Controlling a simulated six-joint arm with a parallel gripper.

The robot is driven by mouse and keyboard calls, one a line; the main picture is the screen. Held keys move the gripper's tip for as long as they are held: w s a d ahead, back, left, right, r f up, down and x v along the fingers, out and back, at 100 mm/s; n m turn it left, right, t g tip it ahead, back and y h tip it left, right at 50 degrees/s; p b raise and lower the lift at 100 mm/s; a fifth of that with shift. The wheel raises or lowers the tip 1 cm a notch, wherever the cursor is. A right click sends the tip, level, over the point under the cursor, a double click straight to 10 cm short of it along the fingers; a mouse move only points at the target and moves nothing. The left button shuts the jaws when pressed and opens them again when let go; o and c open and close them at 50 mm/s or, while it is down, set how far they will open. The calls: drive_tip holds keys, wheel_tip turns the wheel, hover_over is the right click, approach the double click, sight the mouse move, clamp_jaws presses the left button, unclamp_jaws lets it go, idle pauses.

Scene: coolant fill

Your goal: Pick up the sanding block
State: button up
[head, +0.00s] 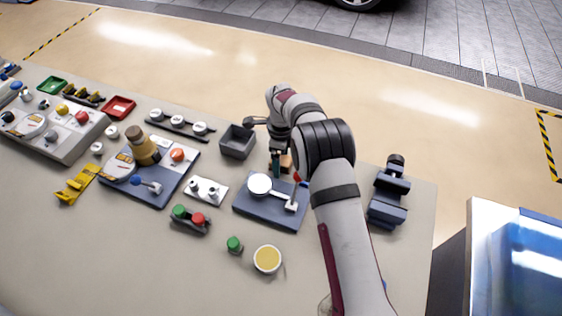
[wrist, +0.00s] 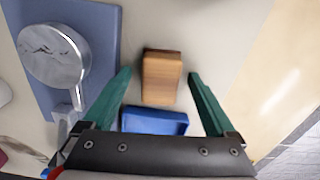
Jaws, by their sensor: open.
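The sanding block, a brown wooden block (wrist: 162,80), lies on the table in the wrist view, between the two green fingers of my gripper (wrist: 160,76). The fingers are spread, with a gap on each side of the block. I cannot tell how far above the block the fingertips are. In the head view a small part of the block (head: 287,163) shows beside my gripper (head: 277,170), partly hidden by my arm.
A blue tray (wrist: 154,121) lies close to the block. A blue plate with a round silver disc (wrist: 54,55) stands to the left. In the head view, a grey bin (head: 237,141) is left of my gripper, and a dark blue vise-like device (head: 388,195) is right.

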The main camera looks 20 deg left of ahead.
sight(282, 160)
clamp_jaws()
idle(0.4)
drive_tip(key=r, duration=0.4)
drive_tip(key=shift+d+r, duration=0.2)
drive_tip(key=shift+r, duration=0.05)
drive_tip(key=d+r, duration=0.6)
drive_tip(key=d, duration=0.5)
drive_tip(key=shift+w+d+r, duration=0.2)
drive_tip(key=shift+w+r, duration=0.05)
